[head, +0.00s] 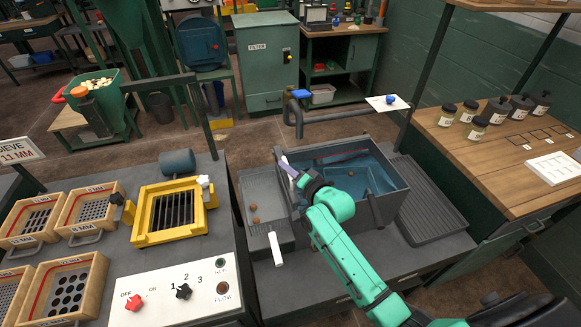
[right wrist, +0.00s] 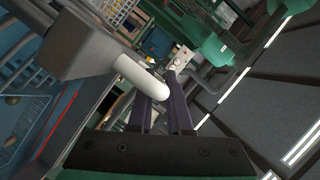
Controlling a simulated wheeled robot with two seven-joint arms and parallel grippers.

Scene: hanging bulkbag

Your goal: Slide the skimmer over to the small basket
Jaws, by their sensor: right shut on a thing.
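My right gripper (head: 300,181) reaches over the left wall of the grey water tank (head: 380,205). In the right wrist view its two dark purple fingers (right wrist: 165,110) are shut on a white rounded handle (right wrist: 143,75), which joins a dark grey block. I take this handle for part of the skimmer; a short white piece (head: 284,160) shows beside the gripper in the head view. The rest of the skimmer is hidden by my gripper and arm. I cannot clearly make out the small basket. A grey tray (head: 262,190) with brown balls adjoins the tank's left side. My left gripper is out of view.
A white bar (head: 275,248) stands at the tray's front edge. A ribbed drainboard (head: 435,200) lies right of the tank. A yellow-framed sieve (head: 142,232) and a control panel (head: 165,302) are to the left. A brown ball (head: 350,173) shows in the tank.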

